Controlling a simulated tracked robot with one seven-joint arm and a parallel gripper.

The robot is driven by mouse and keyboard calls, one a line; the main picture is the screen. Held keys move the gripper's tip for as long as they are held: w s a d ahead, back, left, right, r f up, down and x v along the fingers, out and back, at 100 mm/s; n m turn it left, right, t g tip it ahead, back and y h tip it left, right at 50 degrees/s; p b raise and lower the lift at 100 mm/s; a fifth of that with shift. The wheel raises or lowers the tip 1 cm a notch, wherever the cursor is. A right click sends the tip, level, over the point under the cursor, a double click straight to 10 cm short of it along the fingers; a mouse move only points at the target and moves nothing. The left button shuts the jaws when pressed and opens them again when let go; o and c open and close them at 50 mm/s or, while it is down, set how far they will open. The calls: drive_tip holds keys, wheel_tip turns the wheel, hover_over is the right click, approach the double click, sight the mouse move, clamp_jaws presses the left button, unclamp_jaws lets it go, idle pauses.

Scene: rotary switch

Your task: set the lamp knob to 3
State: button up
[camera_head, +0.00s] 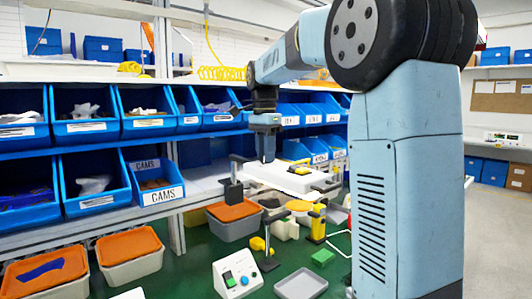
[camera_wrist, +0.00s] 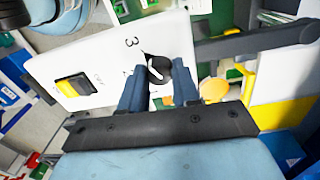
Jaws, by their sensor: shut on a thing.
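The white lamp panel (camera_wrist: 110,60) is tilted across the wrist view and also shows in the head view (camera_head: 262,178). Its black knob (camera_wrist: 158,66) has a pale mark, and a printed 3 (camera_wrist: 132,42) stands up and left of it. Other marks near the knob are partly hidden or too small to read. A yellow and black switch (camera_wrist: 73,87) sits on the panel's left part. My gripper (camera_wrist: 161,75) has its two blue fingers on either side of the knob, shut on it. Where the knob points, I cannot tell for certain.
Blue bins line the shelves behind the panel. A grey bin with an orange lid (camera_head: 234,212), a yellow block (camera_head: 318,224), a white box with buttons (camera_head: 237,275) and a grey tray (camera_head: 301,284) stand on the green surface around and below it.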

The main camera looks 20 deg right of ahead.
drive_tip(key=shift+r, duration=0.1)
drive_tip(key=o, duration=1)
drive_tip(key=shift+o, duration=0.2)
wheel_tip(320, 180, up, 14)
drive_tip(key=shift+w+f, duration=0.25)
drive_tip(key=shift+w, duration=0.15)
